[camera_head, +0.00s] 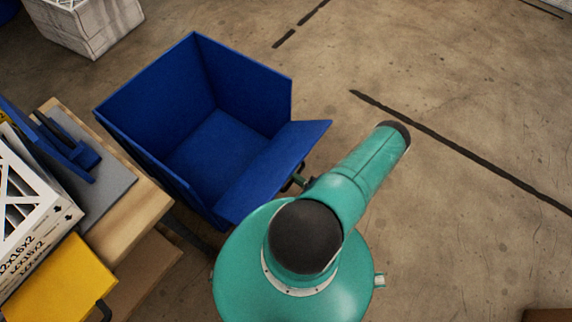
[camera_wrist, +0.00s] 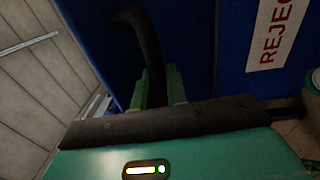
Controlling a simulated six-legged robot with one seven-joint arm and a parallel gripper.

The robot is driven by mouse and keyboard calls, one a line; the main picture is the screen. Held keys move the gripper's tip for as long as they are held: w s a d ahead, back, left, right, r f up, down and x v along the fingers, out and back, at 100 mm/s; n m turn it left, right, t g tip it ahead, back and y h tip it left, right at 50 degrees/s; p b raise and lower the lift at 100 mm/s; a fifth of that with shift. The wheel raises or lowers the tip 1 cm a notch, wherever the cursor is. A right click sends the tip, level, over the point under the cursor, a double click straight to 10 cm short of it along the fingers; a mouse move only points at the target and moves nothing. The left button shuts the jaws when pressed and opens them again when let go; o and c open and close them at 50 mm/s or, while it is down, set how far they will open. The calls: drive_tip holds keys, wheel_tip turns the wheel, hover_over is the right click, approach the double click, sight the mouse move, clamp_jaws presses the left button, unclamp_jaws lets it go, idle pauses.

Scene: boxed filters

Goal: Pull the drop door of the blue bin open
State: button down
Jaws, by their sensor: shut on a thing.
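The blue bin (camera_head: 165,95) stands on the floor, open at the top and empty inside. Its drop door (camera_head: 272,172) leans outward from the front, tilted toward my arm, with its upper edge apart from the bin's right wall. In the wrist view the blue door face (camera_wrist: 232,60) carries a black curved handle (camera_wrist: 130,18). My gripper (camera_wrist: 157,82) has its two green fingers on either side of the handle's lower end and is shut on it. In the head view my arm hides most of the gripper.
A wooden table (camera_head: 128,220) stands left of the bin, holding boxed filters (camera_head: 25,205), a grey mat and a blue item (camera_head: 75,150). A yellow thing (camera_head: 60,280) is at lower left. A pale crate (camera_head: 90,25) stands behind. The floor to the right is clear.

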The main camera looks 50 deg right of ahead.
wheel_tip(320, 180, down, 8)
drive_tip(key=s, duration=0.3)
drive_tip(key=shift+r, duration=0.1)
idle(0.3)
drive_tip(key=c, duration=1.5)
unclamp_jaws()
drive_tip(key=s, duration=1.3)
drive_tip(key=shift+s+d+f, duration=0.25)
drive_tip(key=shift+s+f, duration=0.1)
drive_tip(key=shift+f, duration=0.1)
